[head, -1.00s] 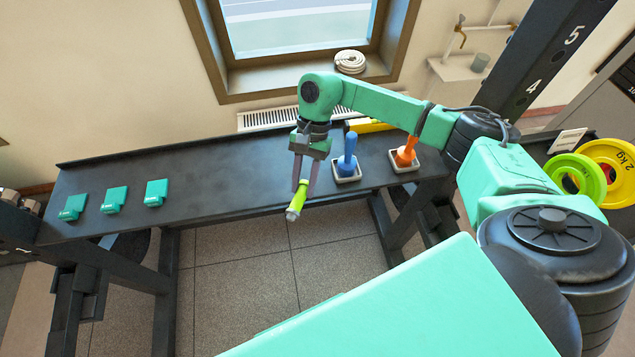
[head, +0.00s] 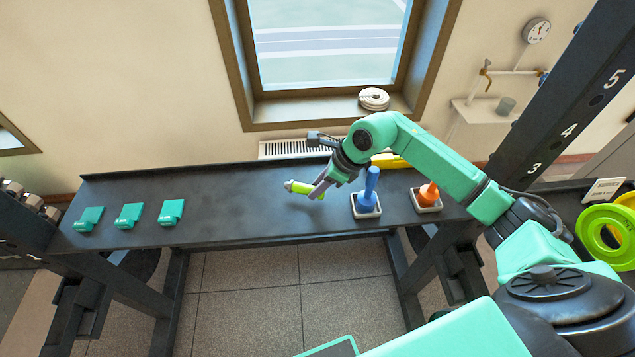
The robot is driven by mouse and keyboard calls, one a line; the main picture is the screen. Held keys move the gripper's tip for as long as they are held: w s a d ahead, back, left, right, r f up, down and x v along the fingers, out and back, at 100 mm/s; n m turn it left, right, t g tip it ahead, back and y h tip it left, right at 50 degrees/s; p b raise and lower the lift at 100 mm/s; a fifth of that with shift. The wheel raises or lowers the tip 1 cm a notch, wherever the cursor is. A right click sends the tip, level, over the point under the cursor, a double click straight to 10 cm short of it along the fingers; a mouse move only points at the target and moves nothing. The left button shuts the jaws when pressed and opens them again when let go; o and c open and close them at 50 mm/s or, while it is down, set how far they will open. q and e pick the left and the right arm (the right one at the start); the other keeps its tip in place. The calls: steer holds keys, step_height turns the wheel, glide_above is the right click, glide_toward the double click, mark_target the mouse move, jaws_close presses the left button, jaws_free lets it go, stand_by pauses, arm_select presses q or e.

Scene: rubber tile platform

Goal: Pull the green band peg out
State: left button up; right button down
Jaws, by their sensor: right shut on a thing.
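The green peg (head: 299,187) is in the head view, above the black bench. My right gripper (head: 320,189) is shut on it. The peg lies nearly level, its grey-tipped end pointing left, clear of any holder. A blue peg (head: 371,184) stands upright in a pale-rimmed square holder (head: 366,213) just right of the gripper. An orange peg (head: 429,193) sits in a similar holder (head: 428,209) further right. No holder for the green peg shows. My left gripper is not in view.
Three teal blocks (head: 129,215) lie on the left of the black bench (head: 235,205). The bench between them and the green peg is clear. A yellow object (head: 390,161) lies behind my right arm. A dark upright post (head: 565,105) stands at the right.

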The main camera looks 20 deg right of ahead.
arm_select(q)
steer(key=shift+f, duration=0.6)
arm_select(e)
steer(key=shift+f, duration=1)
arm_select(q)
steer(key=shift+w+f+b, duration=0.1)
steer(key=shift+b, duration=0.25)
arm_select(e)
steer(key=shift+f, duration=0.1)
steer(key=shift+f, duration=0.15)
steer(key=c, duration=0.5)
jaws_free()
arm_select(q)
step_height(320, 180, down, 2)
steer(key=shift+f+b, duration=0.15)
steer(key=shift+b, duration=1)
arm_select(e)
steer(key=v, duration=1.4)
steer(key=shift+s+d+r, duration=0.1)
steer(key=shift+r, duration=0.25)
